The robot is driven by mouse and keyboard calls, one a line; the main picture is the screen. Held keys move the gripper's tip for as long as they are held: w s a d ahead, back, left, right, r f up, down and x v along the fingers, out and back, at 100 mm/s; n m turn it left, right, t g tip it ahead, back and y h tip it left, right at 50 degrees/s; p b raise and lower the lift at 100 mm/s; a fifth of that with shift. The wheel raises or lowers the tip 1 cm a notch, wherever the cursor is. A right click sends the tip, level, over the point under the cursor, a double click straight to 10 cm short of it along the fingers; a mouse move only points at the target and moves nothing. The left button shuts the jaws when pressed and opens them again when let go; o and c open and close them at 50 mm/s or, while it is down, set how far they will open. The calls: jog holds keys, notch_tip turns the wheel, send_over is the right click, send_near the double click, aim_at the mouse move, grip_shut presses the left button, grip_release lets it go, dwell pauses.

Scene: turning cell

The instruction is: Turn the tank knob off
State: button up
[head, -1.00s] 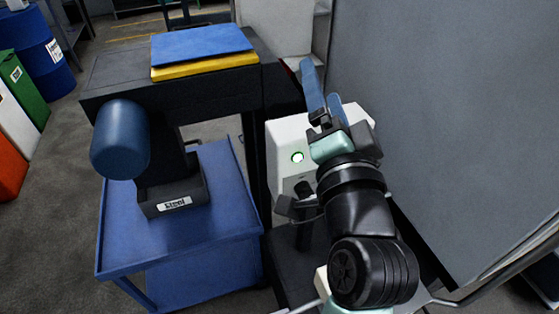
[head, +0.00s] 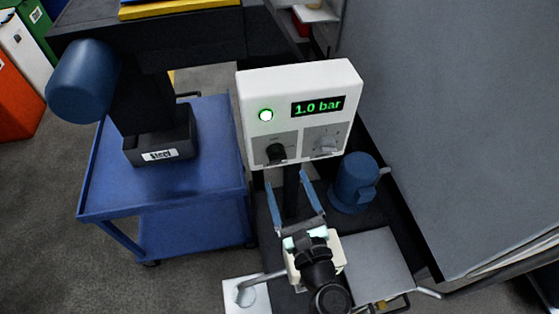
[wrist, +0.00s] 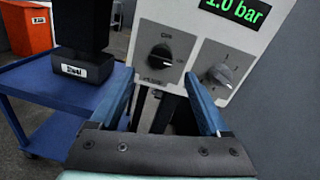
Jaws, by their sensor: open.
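Below are two knobs: a black knob (head: 276,152) on the left and a grey knob (head: 326,145) on the right. In the wrist view the black knob (wrist: 160,57) has lettering around it, too small to read surely, and the grey knob (wrist: 219,75) is beside it. I cannot tell which is the tank knob. My gripper (head: 287,180) is open and empty, its blue fingers pointing at the panel just below the black knob, apart from it.
A blue cart (head: 215,165) with a dark bin (head: 180,140) labelled "Steel" stands left. A blue motor-like part (head: 355,180) sits right of my gripper. A large grey panel (head: 450,120) closes the right side.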

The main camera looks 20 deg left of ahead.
aim_at(280, 161)
jog(key=x, duration=0.7)
jog(key=shift+d, duration=0.1)
grip_shut()
